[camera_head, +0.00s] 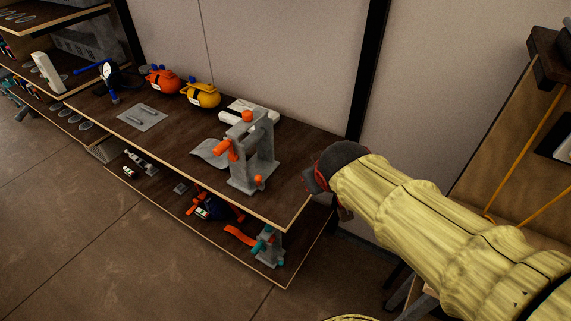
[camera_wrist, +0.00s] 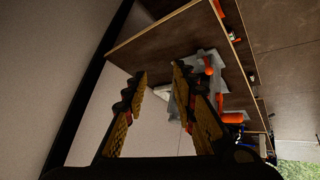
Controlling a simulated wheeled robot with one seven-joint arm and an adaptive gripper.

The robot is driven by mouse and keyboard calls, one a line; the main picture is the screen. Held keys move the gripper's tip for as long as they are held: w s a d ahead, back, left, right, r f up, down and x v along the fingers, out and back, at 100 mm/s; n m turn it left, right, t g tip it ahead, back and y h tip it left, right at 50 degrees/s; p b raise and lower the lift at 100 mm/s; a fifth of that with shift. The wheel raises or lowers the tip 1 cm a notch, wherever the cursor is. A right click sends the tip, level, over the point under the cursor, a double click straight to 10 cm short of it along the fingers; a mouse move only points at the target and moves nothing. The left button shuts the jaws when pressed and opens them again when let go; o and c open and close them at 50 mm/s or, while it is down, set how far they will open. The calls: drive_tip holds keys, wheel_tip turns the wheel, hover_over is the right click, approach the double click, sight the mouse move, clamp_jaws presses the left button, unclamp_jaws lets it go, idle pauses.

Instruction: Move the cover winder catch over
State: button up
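The cover winder appears to be the grey upright device (camera_head: 262,152) at the right end of the brown bench top. It has an orange handle (camera_head: 224,147) on its left side, an orange knob on top and a small orange part (camera_head: 259,182) low at the front. I cannot tell for sure which part is the catch. My gripper (camera_wrist: 158,76) is open and empty, its two fingers apart. In the wrist view the grey winder (camera_wrist: 206,88) lies just beyond and partly behind the right finger.
The bench top (camera_head: 180,135) also holds orange and yellow round bags (camera_head: 203,95), a grey plate and a white item. A lower shelf (camera_head: 160,185) carries several small tools. A wall and a dark post (camera_head: 368,70) stand behind the bench's right end.

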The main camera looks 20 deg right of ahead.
drive_tip(key=w+d+n+t+p, duration=0.15)
drive_tip(key=w+d+p, duration=0.3)
drive_tip(key=w, duration=0.55)
drive_tip(key=n+y+p, duration=0.5)
drive_tip(key=y+p, duration=0.4)
drive_tip(key=p, duration=0.1)
approach(261, 178)
drive_tip(key=x, duration=0.2)
drive_tip(key=b+x, duration=0.6)
drive_tip(key=x, duration=0.1)
drive_tip(key=shift+w+a+f+b, duration=0.1)
drive_tip(key=shift+a+f+b, duration=0.05)
drive_tip(key=shift+f+b, duration=0.2)
drive_tip(key=shift+r+p, duration=0.25)
drive_tip(key=shift+p, duration=0.05)
drive_tip(key=shift+c, duration=1.1)
drive_tip(key=c, duration=0.4)
